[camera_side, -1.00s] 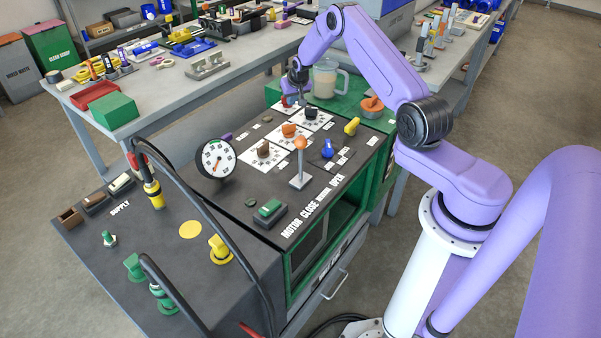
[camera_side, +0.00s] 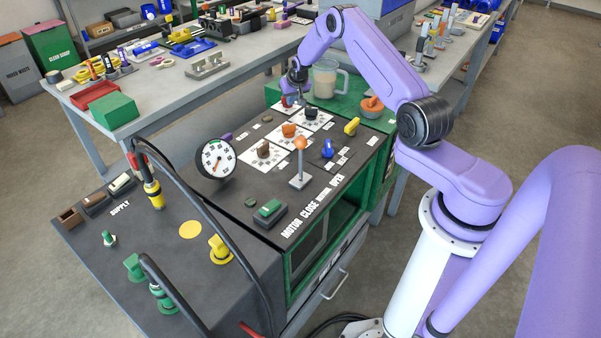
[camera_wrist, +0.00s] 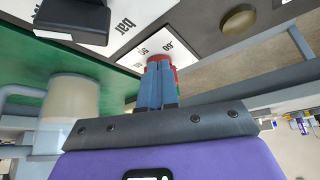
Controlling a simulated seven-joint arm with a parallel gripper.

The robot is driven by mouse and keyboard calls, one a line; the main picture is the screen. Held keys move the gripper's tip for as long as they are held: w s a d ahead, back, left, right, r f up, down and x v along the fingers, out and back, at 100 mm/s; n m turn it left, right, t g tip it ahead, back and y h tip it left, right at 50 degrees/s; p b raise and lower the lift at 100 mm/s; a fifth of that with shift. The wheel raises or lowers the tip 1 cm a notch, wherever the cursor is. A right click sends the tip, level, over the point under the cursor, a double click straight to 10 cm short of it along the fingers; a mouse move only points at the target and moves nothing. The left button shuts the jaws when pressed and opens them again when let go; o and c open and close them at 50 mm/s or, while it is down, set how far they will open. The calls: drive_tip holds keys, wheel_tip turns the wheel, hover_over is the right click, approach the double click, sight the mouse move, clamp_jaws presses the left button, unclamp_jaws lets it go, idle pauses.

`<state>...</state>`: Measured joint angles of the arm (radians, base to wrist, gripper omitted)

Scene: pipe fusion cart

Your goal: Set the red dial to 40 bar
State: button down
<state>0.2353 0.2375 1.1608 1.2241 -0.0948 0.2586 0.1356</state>
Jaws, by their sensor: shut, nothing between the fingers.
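The red dial (camera_side: 286,101) sits on a white scale card at the far end of the dark panel. In the wrist view a little of the red dial (camera_wrist: 158,58) shows around my fingertips; the fingers hide most of it and its pointer. The scale card (camera_wrist: 140,45) there shows "bar", 50 and 60. My gripper (camera_side: 296,94) points down at the dial from above. In the wrist view my gripper (camera_wrist: 157,82) has its blue-grey fingers together with nothing between them. I cannot tell whether they touch the dial. The dial's setting is not readable.
Black (camera_side: 311,113), orange (camera_side: 290,130) and brown (camera_side: 264,150) knobs stand near the dial. An orange-topped lever (camera_side: 300,145) and a round gauge (camera_side: 216,159) rise from the panel. A clear jug (camera_side: 326,78) stands close behind my gripper.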

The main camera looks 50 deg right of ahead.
drive_tip(key=shift+w+d, duration=0.2)
drive_tip(key=shift+w, duration=0.05)
idle(0.7)
drive_tip(key=shift+s+d, duration=0.1)
drive_tip(key=shift+d, duration=0.15)
idle(0.4)
drive_tip(key=shift+s, duration=0.1)
drive_tip(key=shift+s+a, duration=0.2)
drive_tip(key=shift+s, duration=0.1)
wheel_tip(320, 180, up, 6)
idle(0.7)
